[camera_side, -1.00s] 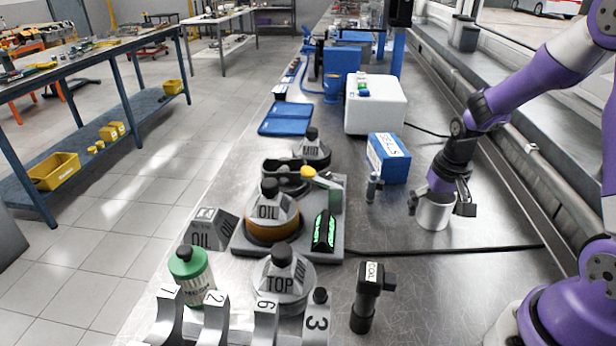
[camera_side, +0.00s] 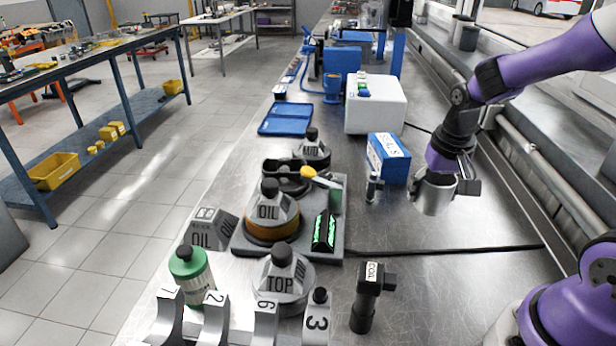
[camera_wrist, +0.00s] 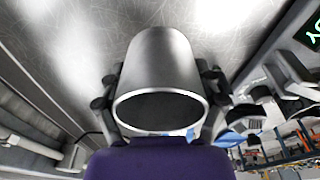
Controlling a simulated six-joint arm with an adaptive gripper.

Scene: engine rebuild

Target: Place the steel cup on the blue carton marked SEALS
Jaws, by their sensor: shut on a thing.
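The steel cup (camera_side: 433,196) is between the fingers of my gripper (camera_side: 440,186), which is shut on it. In the side view the cup appears raised a little above the steel bench and slightly tilted. In the wrist view the cup (camera_wrist: 160,75) fills the middle, with a gripper finger on each side and its dark opening towards the camera. The blue carton marked SEALS (camera_side: 388,165) stands on the bench to the left of and behind the cup, its white label on top. The cup is apart from the carton.
A grey tray with engine parts (camera_side: 337,225) lies further left, and a COIL part (camera_side: 368,300) stands in front. A black cable (camera_side: 450,249) crosses the bench.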

